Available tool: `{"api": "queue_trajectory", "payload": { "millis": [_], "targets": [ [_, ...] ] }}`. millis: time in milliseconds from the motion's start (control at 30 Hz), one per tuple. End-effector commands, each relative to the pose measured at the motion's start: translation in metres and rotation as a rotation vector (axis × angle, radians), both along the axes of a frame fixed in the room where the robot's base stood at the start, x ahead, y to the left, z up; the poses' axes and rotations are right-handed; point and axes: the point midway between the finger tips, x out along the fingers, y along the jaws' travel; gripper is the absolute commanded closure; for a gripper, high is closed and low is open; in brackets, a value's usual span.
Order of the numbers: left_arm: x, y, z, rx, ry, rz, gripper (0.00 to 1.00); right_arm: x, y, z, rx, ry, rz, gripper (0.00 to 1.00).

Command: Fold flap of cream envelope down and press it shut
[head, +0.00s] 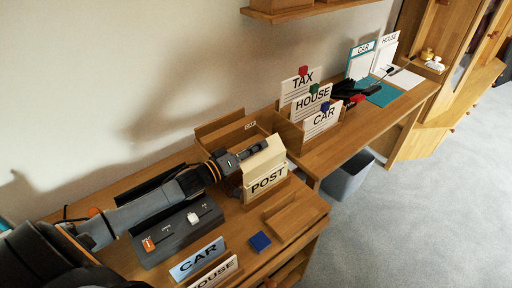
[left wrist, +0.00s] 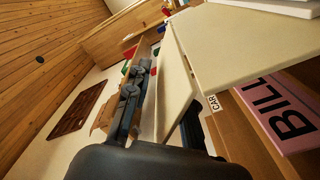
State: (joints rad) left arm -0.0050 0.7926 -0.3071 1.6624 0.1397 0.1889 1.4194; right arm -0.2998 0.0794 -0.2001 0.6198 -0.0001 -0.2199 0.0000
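The cream envelope (head: 262,156) stands in the wooden holder marked POST (head: 267,182), its cream panels rising above the label. In the left wrist view it appears as a wide cream panel (left wrist: 245,45) at the right and a narrower, slanted one (left wrist: 174,85) beside it. These meet at an angle, like a raised flap. My left gripper (head: 252,152) is at the envelope's left side, close to the narrower panel. The wrist view shows its dark finger parts nearly edge-on; contact and opening are unclear. My right gripper is in neither view.
A grey slider box (head: 178,232) lies under my left arm. A blue block (head: 260,242), an empty wooden tray (head: 295,214) and a CAR sign (head: 197,260) are nearby. TAX, HOUSE and CAR cards (head: 322,119) stand behind. A pink BILL card (left wrist: 285,112) shows below the envelope.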

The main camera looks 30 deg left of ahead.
Motion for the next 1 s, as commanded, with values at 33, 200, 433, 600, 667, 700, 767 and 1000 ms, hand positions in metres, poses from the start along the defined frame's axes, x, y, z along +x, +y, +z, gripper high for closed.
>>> {"api": "queue_trajectory", "payload": {
  "millis": [33, 200, 433, 600, 667, 700, 767, 1000],
  "targets": [
    [0.0, 0.0, 0.0, 0.0, 0.0, 0.0, 0.91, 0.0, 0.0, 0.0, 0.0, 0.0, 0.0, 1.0],
    [0.0, 0.0, 0.0, 0.0, 0.0, 0.0, 1.0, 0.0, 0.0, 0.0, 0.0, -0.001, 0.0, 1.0],
    [0.0, 0.0, 0.001, 0.013, -0.005, 0.0, 1.0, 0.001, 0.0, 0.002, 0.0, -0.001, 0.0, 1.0],
    [-0.001, -0.002, 0.005, 0.067, -0.028, 0.0, 1.0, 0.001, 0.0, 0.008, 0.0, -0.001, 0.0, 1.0],
    [-0.002, -0.004, 0.006, 0.099, -0.042, 0.001, 1.0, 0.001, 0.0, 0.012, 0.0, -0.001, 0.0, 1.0],
    [-0.002, -0.005, 0.007, 0.122, -0.051, 0.001, 1.0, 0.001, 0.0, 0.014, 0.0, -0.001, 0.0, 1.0],
    [-0.003, -0.006, 0.009, 0.161, -0.068, 0.001, 1.0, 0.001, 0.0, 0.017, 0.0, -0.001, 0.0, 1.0],
    [-0.005, -0.013, 0.013, 0.33, -0.138, 0.0, 1.0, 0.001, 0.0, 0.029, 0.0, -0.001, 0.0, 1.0]
  ]
}}
